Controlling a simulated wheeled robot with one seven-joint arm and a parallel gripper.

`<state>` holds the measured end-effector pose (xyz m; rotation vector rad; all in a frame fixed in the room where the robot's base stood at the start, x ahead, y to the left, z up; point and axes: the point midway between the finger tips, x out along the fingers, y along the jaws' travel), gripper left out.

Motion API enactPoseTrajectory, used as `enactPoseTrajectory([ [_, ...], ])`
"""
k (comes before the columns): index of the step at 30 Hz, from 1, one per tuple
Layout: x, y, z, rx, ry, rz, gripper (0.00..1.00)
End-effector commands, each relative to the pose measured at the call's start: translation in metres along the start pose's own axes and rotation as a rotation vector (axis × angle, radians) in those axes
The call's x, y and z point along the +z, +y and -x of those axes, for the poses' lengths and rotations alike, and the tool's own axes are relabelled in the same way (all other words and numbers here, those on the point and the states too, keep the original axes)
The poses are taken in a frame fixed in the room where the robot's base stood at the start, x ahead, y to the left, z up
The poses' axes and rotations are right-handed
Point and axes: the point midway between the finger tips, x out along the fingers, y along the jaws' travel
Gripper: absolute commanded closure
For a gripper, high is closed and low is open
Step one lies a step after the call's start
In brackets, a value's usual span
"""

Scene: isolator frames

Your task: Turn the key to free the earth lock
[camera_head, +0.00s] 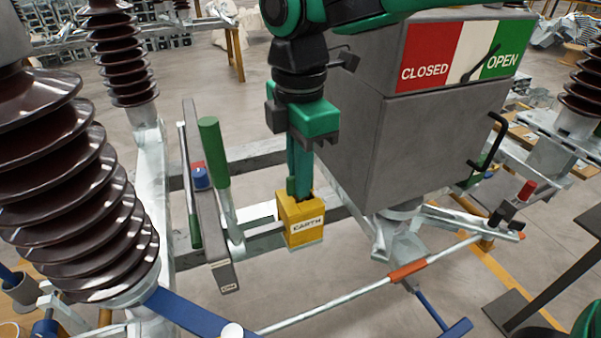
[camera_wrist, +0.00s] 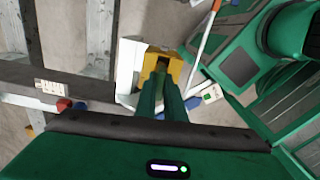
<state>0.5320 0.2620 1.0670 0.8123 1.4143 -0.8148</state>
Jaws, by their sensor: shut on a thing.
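The earth lock is a yellow box (camera_head: 301,222) with a white EARTH label, below the grey cabinet's left side. My gripper (camera_head: 300,190) points down from above, with its long green fingers at the top of this box. In the wrist view, my gripper's fingers (camera_wrist: 166,98) lie close together and end at the dark opening in the yellow lock (camera_wrist: 174,66). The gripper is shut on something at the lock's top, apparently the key. The key is hidden by the fingers and the lock body, so its turn angle cannot be told.
A grey bar with a green handle (camera_head: 214,152) and a blue knob (camera_head: 201,178) stands just left of the lock. The grey cabinet (camera_head: 437,139), with a CLOSED/OPEN plate (camera_head: 452,55), is close on the right. Brown ribbed insulators (camera_head: 69,185) stand at left.

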Motion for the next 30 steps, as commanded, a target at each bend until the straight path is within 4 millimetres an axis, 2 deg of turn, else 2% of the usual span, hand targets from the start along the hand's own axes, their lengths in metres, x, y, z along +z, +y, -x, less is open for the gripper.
enactPoseTrajectory([
  [18,0.0009,0.0028,0.0011,0.007,0.001,0.388,1.00],
  [26,0.0005,0.0028,0.0012,0.008,0.001,0.423,1.00],
  [27,0.0005,0.0028,0.0012,0.008,0.001,0.422,0.81],
  [30,0.0004,0.0023,0.0010,0.006,0.001,0.422,0.59],
])
